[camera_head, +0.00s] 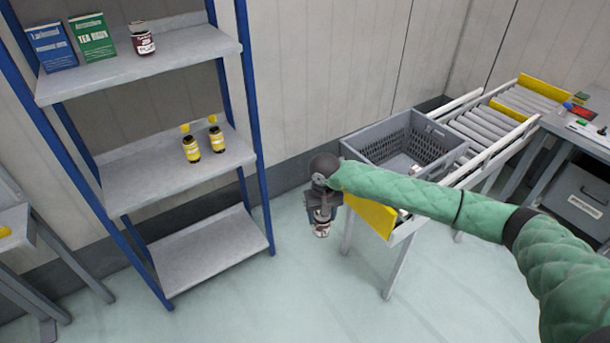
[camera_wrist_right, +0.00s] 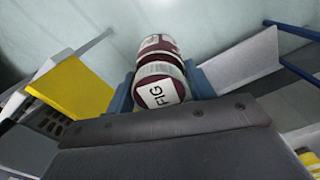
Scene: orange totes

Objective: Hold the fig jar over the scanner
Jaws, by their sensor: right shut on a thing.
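The fig jar (camera_head: 321,229) is in my right gripper (camera_head: 320,212), held in the air over the floor between the shelf rack and the conveyor. In the right wrist view the jar (camera_wrist_right: 160,92) sits between the two blue-grey fingers, dark red with a white label reading FIG. My right gripper points downward in the head view and is shut on the jar. I cannot make out a scanner in either view. My left gripper is not in view.
A blue-post shelf rack (camera_head: 190,166) stands at left, holding boxes, a dark jar (camera_head: 142,40) and two yellow-labelled bottles (camera_head: 191,148). A grey crate (camera_head: 365,145) sits on the roller conveyor (camera_head: 480,128), with a yellow end plate (camera_head: 370,214). A desk with small items (camera_head: 582,112) is at right.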

